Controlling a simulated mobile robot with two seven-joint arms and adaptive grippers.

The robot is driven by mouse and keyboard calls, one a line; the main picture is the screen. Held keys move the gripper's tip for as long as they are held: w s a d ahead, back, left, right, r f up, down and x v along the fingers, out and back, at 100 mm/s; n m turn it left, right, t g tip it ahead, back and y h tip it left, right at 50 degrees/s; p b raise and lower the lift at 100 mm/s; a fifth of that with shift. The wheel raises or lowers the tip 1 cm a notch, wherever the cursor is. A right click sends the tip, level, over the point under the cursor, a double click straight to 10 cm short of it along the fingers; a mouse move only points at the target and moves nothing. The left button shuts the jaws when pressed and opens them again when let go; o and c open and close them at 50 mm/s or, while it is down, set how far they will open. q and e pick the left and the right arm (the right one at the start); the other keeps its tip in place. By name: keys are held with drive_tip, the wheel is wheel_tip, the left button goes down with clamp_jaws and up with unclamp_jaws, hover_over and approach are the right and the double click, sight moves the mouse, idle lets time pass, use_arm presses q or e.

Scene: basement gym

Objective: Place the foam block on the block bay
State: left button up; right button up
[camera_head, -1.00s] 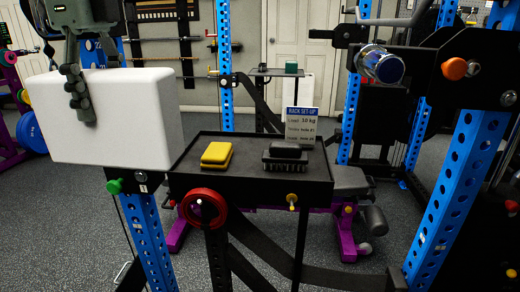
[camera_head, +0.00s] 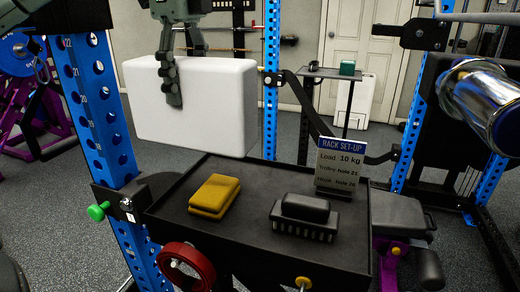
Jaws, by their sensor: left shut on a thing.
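A large white foam block (camera_head: 205,110) hangs upright in my left gripper (camera_head: 172,85), which comes down from the top and is shut on its upper edge. One dark finger lies over the near face; the far side of the grip is hidden. The block's lower edge appears just beyond the back left edge of a black tray (camera_head: 250,230); I cannot tell whether it overhangs the tray. No part is clearly marked as the block bay. My right gripper is not in view.
A blue rack upright (camera_head: 97,110) stands left of the block. A chrome bar end (camera_head: 485,100) juts in at right.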

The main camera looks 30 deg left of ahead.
use_arm(q)
drive_tip(key=w+d+f, duration=0.6)
drive_tip(key=w+f, duration=0.2)
drive_tip(key=f, duration=0.2)
drive_tip(key=shift+d+f, duration=0.15)
drive_tip(key=shift+f, duration=0.1)
drive_tip(key=o, duration=1.3)
